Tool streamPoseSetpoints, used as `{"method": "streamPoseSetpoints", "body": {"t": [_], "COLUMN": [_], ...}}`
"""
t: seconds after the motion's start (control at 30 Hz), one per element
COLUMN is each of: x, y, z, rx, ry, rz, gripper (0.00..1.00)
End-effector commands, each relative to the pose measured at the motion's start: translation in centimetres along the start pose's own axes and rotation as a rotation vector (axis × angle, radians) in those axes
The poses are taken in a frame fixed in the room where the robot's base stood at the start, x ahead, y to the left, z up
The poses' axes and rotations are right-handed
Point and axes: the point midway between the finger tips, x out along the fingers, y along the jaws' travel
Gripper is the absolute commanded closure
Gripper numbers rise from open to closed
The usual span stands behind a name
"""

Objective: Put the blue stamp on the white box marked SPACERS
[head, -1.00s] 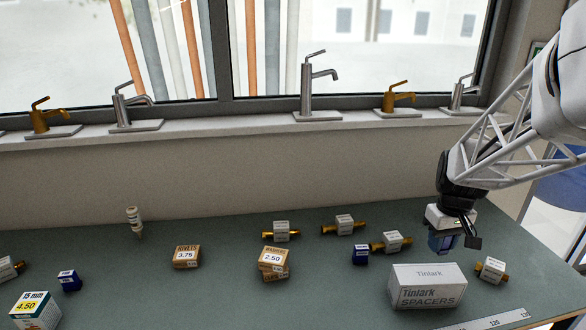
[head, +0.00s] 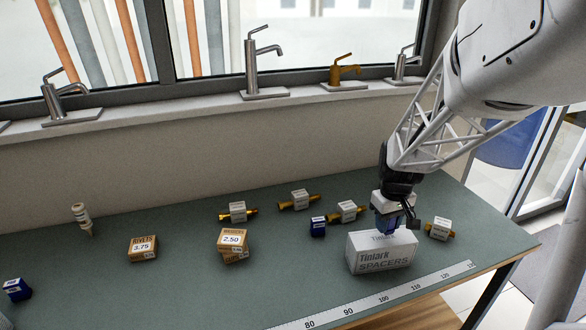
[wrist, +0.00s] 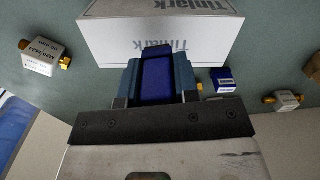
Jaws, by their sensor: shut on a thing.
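The white box marked SPACERS (head: 382,255) stands upright near the right end of the bench, and its top and one side show in the wrist view (wrist: 160,30). My gripper (head: 388,222) is shut on the blue stamp. In the wrist view the stamp (wrist: 156,80) sits between the two fingers, overlapping the box's near edge in the picture. In the head view the stamp is mostly hidden by the fingers, low over the back part of the box top. I cannot tell whether it touches the box.
A small dark blue box (head: 318,227) stands left of the white box. Brass fittings with white labels (head: 347,211) lie behind it, and another fitting (head: 439,229) is close on its right. A ruler (head: 385,299) lies along the front edge. Brown boxes (head: 143,248) stand further left.

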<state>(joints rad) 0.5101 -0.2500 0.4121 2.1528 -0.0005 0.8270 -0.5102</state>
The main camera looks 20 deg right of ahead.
Motion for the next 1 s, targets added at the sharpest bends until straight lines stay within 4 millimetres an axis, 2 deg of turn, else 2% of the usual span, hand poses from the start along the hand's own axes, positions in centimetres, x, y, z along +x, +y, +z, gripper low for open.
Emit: {"method": "streamPoseSetpoints", "body": {"t": [0.23, 0.7, 0.73, 0.87, 1.0], "x": [2.4, 2.8, 2.8, 2.8, 2.8], "y": [0.0, 0.0, 0.0, 0.0, 0.0], "z": [0.0, 0.0, 0.0, 0.0, 0.0], "rx": [0.000, 0.000, 0.000, 0.000, 0.000], "ry": [0.000, 0.000, 0.000, 0.000, 0.000], "rz": [0.000, 0.000, 0.000, 0.000, 0.000], "gripper": [0.95, 0.95, 0.68, 0.48, 0.46]}}
